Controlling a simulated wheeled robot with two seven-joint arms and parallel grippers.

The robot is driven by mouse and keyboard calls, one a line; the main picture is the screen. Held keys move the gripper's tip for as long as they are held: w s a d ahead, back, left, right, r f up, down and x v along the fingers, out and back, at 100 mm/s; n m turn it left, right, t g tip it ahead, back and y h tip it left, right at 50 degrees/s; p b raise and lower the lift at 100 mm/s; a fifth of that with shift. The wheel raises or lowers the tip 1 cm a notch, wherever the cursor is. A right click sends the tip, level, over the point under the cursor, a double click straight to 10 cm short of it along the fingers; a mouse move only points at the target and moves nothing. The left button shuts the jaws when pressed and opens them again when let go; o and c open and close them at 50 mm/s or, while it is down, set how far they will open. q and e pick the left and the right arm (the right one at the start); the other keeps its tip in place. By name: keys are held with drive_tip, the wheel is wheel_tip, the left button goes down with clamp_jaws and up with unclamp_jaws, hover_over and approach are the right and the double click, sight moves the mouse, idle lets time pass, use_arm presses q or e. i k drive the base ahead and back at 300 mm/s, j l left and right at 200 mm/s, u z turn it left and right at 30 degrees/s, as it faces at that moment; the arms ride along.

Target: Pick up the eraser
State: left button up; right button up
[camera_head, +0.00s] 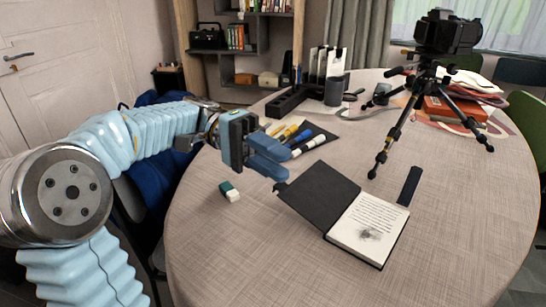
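The eraser (229,192), a small green and white block, lies on the table near its left edge. My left gripper (284,164) reaches in from the left and hangs above the table, up and to the right of the eraser. Its two blue fingers point right and look apart, with nothing seen between them. It does not touch the eraser, which is in full view. My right gripper is not in view.
The round table (250,260) holds an open notebook (370,225) right of the eraser, with a dark strip (409,186) beside it. Pens (290,133) lie behind the gripper. A camera tripod (420,100) stands at the back right. The front left tabletop is clear.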

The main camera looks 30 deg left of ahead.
sight(230, 193)
drive_tip(key=k+l, duration=1.2)
drive_tip(key=k, duration=0.1)
